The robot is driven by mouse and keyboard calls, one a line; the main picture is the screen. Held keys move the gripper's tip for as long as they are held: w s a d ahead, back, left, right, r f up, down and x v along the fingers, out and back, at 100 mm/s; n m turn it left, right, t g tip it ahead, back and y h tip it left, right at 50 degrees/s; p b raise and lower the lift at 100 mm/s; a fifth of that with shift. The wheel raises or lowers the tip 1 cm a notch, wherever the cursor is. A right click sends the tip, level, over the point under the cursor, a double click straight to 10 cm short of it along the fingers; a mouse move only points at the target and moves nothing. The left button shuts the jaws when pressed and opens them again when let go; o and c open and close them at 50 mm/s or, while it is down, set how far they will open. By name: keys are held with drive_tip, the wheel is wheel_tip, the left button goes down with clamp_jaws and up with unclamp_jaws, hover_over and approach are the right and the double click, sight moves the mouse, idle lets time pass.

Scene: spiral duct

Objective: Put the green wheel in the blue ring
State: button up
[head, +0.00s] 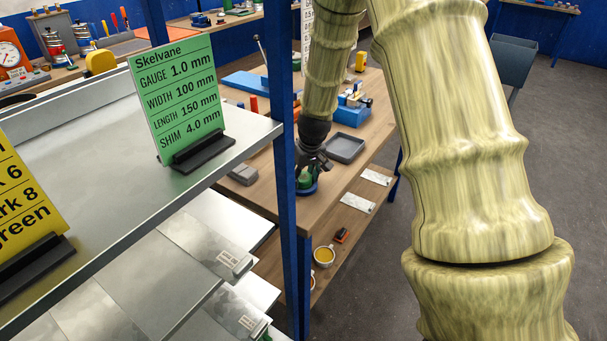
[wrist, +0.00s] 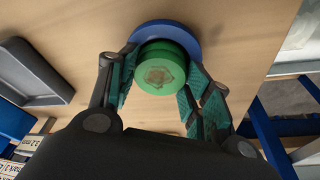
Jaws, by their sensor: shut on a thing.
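The green wheel (wrist: 163,72) is between the two fingers of my gripper (wrist: 165,85) in the wrist view, with a worn brownish patch on its top. The blue ring (wrist: 167,31) lies on the wooden bench, and the wheel overlaps it in the picture. I cannot tell from this angle whether the wheel is inside the ring or just above it. In the head view my gripper (head: 310,172) is low over the bench near its front edge. The green wheel (head: 304,176) shows partly there, with the blue ring (head: 309,189) just under it.
A grey tray (head: 345,148) sits on the bench to the right of my gripper. A blue vise (head: 351,112) stands behind it. A blue shelf post (head: 281,130) and a shelf with a green sign (head: 178,100) stand in front on the left. A lower shelf holds a yellow mug (head: 323,256).

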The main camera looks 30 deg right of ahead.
drive_tip(key=shift+f, duration=0.25)
drive_tip(key=shift+s+f, duration=0.1)
